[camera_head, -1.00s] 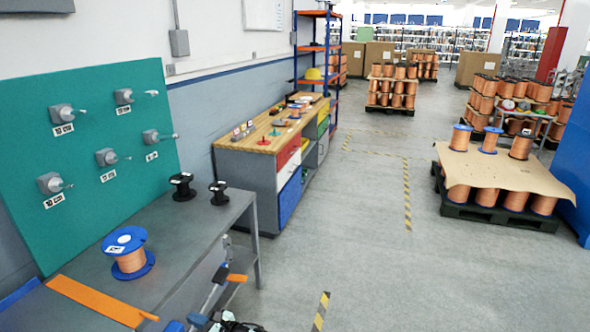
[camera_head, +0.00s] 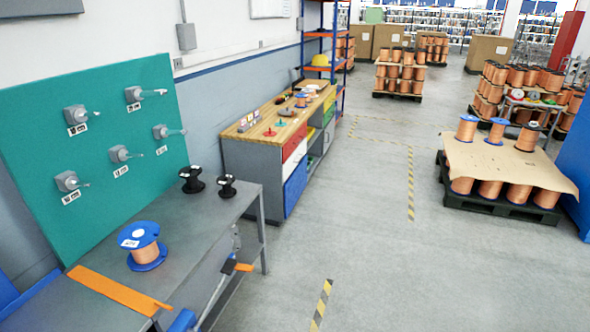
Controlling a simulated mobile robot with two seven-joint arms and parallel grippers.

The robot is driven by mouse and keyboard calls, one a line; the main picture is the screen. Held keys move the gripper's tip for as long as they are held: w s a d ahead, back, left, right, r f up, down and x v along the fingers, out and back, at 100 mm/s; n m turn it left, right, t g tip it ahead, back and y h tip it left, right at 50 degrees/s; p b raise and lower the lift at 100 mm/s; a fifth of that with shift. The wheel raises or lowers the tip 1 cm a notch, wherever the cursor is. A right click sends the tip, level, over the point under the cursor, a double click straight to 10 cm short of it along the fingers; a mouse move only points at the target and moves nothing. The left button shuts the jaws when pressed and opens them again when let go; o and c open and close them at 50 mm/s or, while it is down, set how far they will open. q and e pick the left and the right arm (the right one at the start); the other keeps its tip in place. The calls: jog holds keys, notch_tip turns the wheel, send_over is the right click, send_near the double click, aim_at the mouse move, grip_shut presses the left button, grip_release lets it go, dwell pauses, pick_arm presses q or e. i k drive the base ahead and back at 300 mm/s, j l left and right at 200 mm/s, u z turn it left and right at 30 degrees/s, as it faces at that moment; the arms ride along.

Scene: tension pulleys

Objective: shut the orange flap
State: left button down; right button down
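A long flat orange strip (camera_head: 115,289), which looks like the orange flap, lies at the near left on the grey workbench (camera_head: 205,232). Its narrow right end reaches the bench's front edge. From this angle I cannot tell whether it is open or shut. Neither of my grippers can be made out in this view.
A blue-ended copper spool (camera_head: 145,256) stands just behind the strip. Two black spools (camera_head: 192,180) (camera_head: 227,187) stand farther back. A grey bar with a black and orange end (camera_head: 236,266) and a blue part (camera_head: 183,320) show before the bench. The floor (camera_head: 390,270) rightward is clear.

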aim_at(146, 305)
jog(key=i+l, duration=0.1)
jog(key=i, duration=0.3)
jog(key=i+l+u, duration=0.3)
jog(key=i, duration=0.2)
jog(key=i+l+u, duration=0.35)
jog(key=i, duration=0.15)
jog(key=j+u, duration=0.1)
jog(key=u, duration=1.55)
